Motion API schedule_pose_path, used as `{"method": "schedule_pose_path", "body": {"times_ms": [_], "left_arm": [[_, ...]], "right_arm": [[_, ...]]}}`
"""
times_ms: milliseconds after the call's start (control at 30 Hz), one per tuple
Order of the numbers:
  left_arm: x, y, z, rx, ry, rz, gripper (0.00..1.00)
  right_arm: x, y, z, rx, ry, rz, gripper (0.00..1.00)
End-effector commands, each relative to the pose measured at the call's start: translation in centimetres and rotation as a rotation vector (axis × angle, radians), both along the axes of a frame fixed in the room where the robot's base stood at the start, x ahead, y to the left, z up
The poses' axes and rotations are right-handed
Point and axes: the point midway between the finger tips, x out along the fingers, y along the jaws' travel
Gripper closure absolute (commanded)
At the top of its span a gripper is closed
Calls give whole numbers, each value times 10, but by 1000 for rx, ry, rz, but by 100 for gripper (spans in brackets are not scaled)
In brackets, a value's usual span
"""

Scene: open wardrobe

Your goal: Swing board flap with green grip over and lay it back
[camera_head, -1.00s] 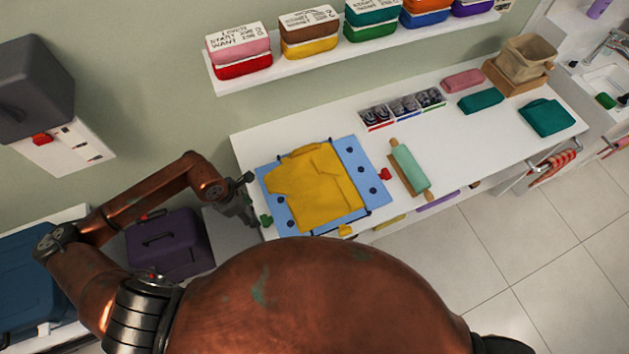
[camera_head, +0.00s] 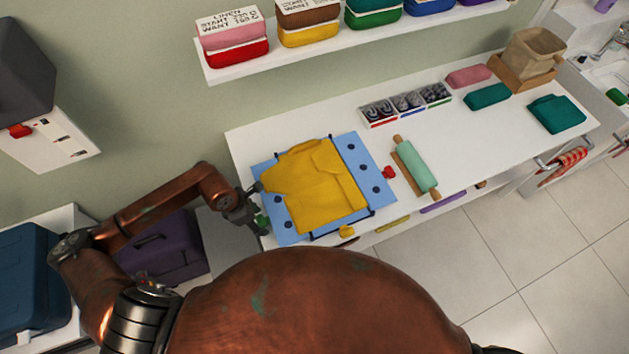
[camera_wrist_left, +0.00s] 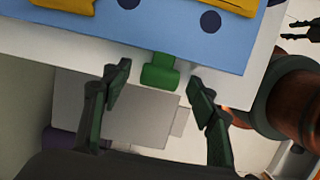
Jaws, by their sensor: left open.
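The blue folding board (camera_head: 356,151) lies flat on the white counter with a yellow garment (camera_head: 317,186) spread on it. Its green grip (camera_head: 263,222) sticks out at the board's left edge. A red grip (camera_head: 389,172) is at the right edge and a yellow grip (camera_head: 346,231) at the front. My left gripper (camera_head: 258,215) is at the green grip. In the left wrist view, the open fingers (camera_wrist_left: 158,86) stand either side of the green grip (camera_wrist_left: 160,72), with gaps on both sides. My right gripper cannot be seen in the head view.
A rolling pin (camera_head: 414,165) lies right of the board, with divided boxes (camera_head: 405,104) behind it. A shelf (camera_head: 300,55) with folded stacks hangs above the counter. A purple case (camera_head: 160,250) stands left of the counter, below my left arm.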

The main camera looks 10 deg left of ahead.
Motion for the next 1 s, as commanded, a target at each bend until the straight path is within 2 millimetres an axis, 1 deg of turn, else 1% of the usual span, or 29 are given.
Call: {"method": "schedule_pose_path", "body": {"times_ms": [267,1000], "left_arm": [[0,0,0,0,0,0,46],[0,0,-14,1,1,0,46]], "right_arm": [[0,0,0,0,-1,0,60],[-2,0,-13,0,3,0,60]]}}
